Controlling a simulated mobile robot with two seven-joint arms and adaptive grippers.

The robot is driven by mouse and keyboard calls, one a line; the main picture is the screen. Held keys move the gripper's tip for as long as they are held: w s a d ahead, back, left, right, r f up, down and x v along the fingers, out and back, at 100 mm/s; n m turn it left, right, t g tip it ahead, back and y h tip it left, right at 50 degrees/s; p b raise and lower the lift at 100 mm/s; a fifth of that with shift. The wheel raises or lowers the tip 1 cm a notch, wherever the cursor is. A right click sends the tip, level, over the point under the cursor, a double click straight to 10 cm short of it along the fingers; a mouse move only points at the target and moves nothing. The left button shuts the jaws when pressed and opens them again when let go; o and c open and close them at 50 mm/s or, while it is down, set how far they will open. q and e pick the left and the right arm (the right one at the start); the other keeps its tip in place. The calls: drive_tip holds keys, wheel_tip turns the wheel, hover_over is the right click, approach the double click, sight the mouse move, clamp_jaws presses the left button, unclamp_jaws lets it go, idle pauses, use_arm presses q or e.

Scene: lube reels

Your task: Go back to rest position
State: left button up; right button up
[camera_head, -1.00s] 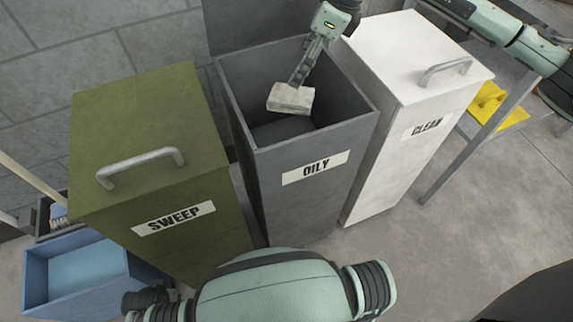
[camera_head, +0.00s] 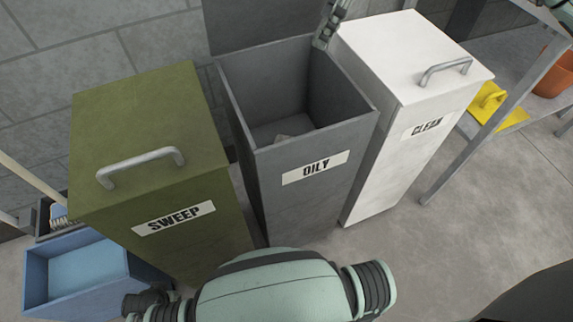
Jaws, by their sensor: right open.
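My right gripper (camera_head: 325,33) shows at the top of the view, above the back right corner of the open grey OILY bin (camera_head: 314,190). It is open and holds nothing; its upper part is cut off by the frame edge. My left gripper is not in view.
The closed green SWEEP bin (camera_head: 150,110) stands left and the closed white CLEAN bin (camera_head: 400,50) right, each with a lid handle. A blue box (camera_head: 75,275) sits lower left. A metal shelf holds a yellow item (camera_head: 490,105) and an orange pot (camera_head: 553,75).

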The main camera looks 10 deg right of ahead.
drive_tip(key=shift+s+d+r, duration=0.15)
drive_tip(key=shift+d+r, duration=0.1)
drive_tip(key=shift+r, duration=0.4)
drive_tip(key=x, duration=1.2)
drive_tip(key=shift+r, duration=2.15)
